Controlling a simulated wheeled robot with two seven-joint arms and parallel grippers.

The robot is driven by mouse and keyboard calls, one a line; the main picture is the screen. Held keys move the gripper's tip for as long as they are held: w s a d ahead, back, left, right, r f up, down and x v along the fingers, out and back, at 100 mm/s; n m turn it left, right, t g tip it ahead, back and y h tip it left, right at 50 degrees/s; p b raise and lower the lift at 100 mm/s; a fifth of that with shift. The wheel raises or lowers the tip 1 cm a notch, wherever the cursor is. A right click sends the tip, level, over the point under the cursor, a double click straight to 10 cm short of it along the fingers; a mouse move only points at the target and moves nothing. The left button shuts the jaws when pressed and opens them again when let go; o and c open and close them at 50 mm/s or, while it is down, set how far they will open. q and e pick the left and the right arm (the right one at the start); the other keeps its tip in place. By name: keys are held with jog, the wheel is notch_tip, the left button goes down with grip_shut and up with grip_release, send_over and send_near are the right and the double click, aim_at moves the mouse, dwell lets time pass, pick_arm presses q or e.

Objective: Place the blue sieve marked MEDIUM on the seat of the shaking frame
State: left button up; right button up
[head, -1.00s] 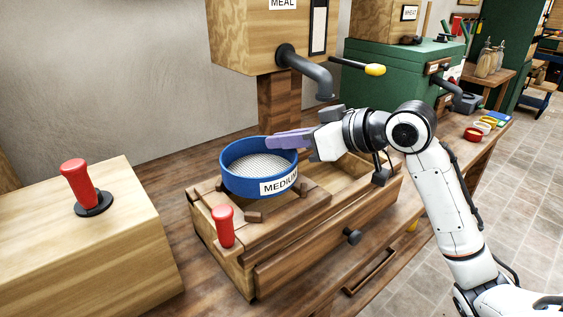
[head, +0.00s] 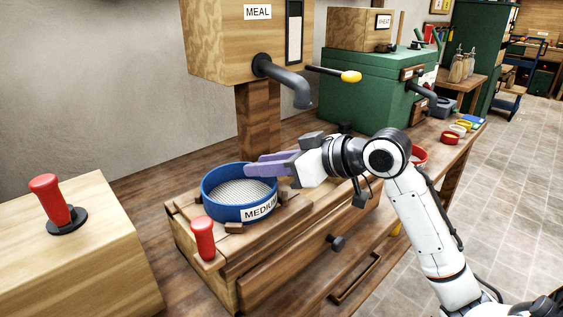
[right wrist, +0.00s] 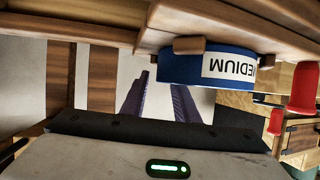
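The blue sieve (head: 222,211) with the white MEDIUM label sits level on the wooden shaking frame (head: 225,260), between small dark wooden blocks. It also shows upside down in the right wrist view (right wrist: 190,70), against a wooden block. My right gripper (head: 252,167) reaches in from the right at the sieve's far right rim. Its purple fingers (right wrist: 158,88) stand apart in the right wrist view and seem to straddle the rim; the exact contact is hidden. My left gripper is out of view.
A red handle (head: 203,238) stands at the frame's front left corner. A spout (head: 290,82) from the MEAL box (head: 228,45) hangs above and behind. A wooden box with a red knob (head: 50,199) is at left. A green cabinet (head: 370,92) stands behind.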

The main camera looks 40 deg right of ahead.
jog(key=v, duration=1.1)
jog(key=shift+s, duration=0.25)
